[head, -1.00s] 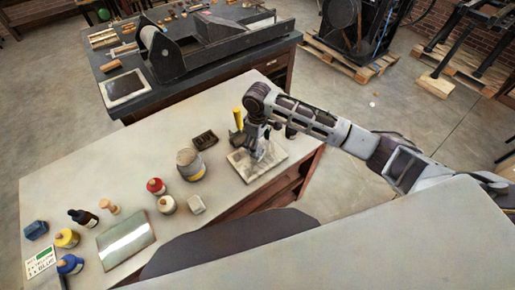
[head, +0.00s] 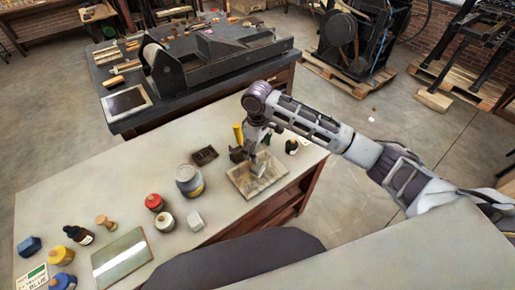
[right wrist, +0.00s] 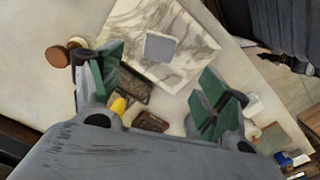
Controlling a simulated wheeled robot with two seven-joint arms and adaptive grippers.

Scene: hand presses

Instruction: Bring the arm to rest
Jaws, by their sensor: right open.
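My right arm reaches in from the right in the head view and bends down over the pale table (head: 110,170). My right gripper (head: 257,152) points down above a marbled slab (head: 272,182). In the right wrist view the gripper (right wrist: 160,92) has its two green-padded fingers spread wide with nothing between them. The marbled slab (right wrist: 185,35) lies beyond the fingertips, with a flat grey square (right wrist: 160,47) on it. My left gripper is not in view.
Near the slab stand a yellow-handled item (head: 238,134), a dark bottle (head: 291,146), a dark tray (head: 204,155) and a grey jar (head: 188,180). Several ink bottles and a glass plate (head: 122,257) lie left. A press (head: 205,62) stands on the dark table behind.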

